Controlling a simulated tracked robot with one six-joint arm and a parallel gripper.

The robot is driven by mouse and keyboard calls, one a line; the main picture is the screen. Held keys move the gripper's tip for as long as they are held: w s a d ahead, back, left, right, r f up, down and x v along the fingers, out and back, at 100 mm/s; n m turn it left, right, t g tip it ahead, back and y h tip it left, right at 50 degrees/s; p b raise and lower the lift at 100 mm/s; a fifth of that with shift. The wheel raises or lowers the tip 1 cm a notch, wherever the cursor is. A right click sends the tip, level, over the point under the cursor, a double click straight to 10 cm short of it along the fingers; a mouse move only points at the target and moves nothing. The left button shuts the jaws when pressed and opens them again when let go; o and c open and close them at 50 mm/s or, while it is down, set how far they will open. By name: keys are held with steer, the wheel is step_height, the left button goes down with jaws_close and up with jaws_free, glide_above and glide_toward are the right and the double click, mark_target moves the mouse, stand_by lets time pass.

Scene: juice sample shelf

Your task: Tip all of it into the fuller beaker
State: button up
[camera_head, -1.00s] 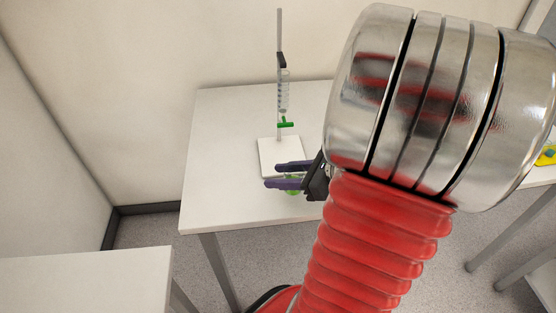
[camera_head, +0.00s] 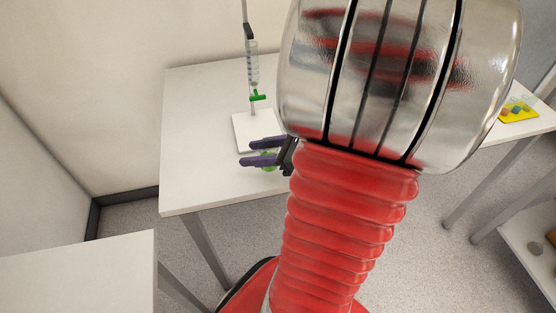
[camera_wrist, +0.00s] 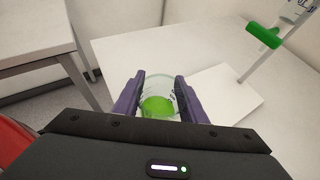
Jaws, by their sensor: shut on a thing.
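My gripper (camera_head: 262,152) is shut on a clear glass beaker with bright green liquid (camera_wrist: 158,107). In the wrist view the beaker sits upright between the two purple fingers, its rim towards the top of the picture. In the head view only a bit of green (camera_head: 268,161) shows between the fingers, near the front edge of the white table (camera_head: 190,150). I cannot tell whether the beaker touches the table. No second beaker shows in these frames.
A stand with a white base (camera_head: 243,133) holds a graduated tube (camera_head: 253,70) with a green tap (camera_head: 258,97), just behind my gripper. The table's left part is clear. Another white table (camera_head: 80,285) is at lower left. A yellow tray (camera_head: 518,114) with coloured items lies far right.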

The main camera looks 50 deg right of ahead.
steer(key=w, duration=0.2)
steer(key=w+a, duration=0.1)
steer(key=w, duration=0.2)
steer(key=w+a, duration=0.1)
steer(key=w, duration=0.2)
steer(key=shift+r, duration=0.2)
steer(key=shift+m+h, duration=0.3)
steer(key=w+a, duration=0.1)
steer(key=w, duration=0.1)
steer(key=w+a, duration=0.2)
steer(key=w, duration=0.1)
steer(key=w+a, duration=0.1)
steer(key=w, duration=0.1)
steer(key=shift+w+a, duration=0.3)
steer(key=shift+w, duration=0.05)
steer(key=w+a, duration=0.4)
steer(key=a, duration=0.1)
steer(key=shift+w+a+f, duration=0.15)
steer(key=shift+w+a, duration=0.1)
steer(key=shift+w, duration=0.1)
steer(key=w+a+f, duration=0.1)
steer(key=w+a, duration=0.2)
steer(key=a, duration=0.5)
steer(key=shift+w+f, duration=0.15)
steer(key=shift+f, duration=0.05)
